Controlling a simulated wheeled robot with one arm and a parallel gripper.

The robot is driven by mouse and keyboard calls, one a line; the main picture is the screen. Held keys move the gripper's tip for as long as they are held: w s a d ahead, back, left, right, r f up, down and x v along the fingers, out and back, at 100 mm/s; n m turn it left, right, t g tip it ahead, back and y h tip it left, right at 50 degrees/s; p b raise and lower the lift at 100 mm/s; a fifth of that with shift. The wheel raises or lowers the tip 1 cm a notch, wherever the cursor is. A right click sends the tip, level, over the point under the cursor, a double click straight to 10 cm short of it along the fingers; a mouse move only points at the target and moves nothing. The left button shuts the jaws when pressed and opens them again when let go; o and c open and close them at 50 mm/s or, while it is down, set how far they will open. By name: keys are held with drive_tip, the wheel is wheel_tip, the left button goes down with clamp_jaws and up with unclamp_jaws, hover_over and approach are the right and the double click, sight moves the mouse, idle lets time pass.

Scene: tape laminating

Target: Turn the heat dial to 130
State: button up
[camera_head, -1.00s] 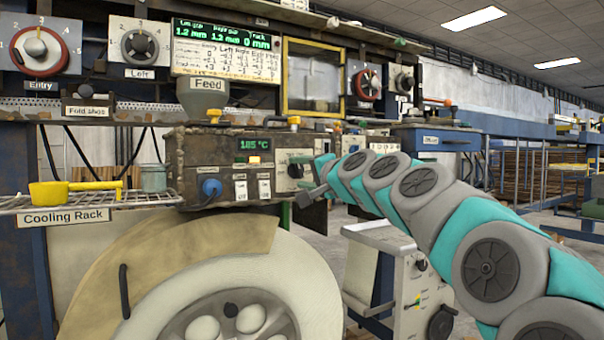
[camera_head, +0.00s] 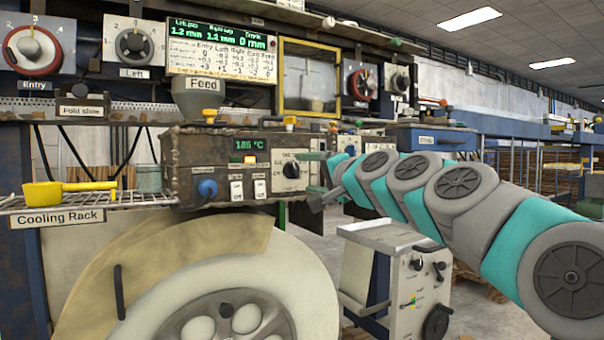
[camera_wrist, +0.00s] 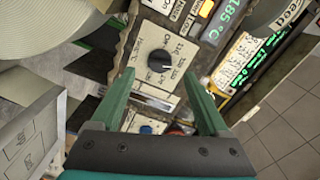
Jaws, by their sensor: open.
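The heat dial is a round black knob (camera_wrist: 159,61) on a pale plate with numbers around it. In the head view the dial (camera_head: 291,170) sits on the right part of the dark control box (camera_head: 222,200). The box's green display (camera_head: 254,145) reads 185 °C. My gripper (camera_wrist: 155,85) is open, with its two green fingers apart and nothing between them. In the wrist view the dial lies ahead, between the fingertips. In the head view my gripper (camera_head: 312,176) is just right of the dial. I cannot tell whether it touches.
A blue knob (camera_head: 208,188) and white switches are on the same box. The cooling rack (camera_head: 150,197) with a yellow scoop (camera_head: 65,190) is at left. A large roll (camera_head: 200,290) stands below. A grey cart (camera_head: 395,280) stands at lower right.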

drive_tip(key=shift+v, duration=1.3)
drive_tip(key=shift+f, duration=0.1)
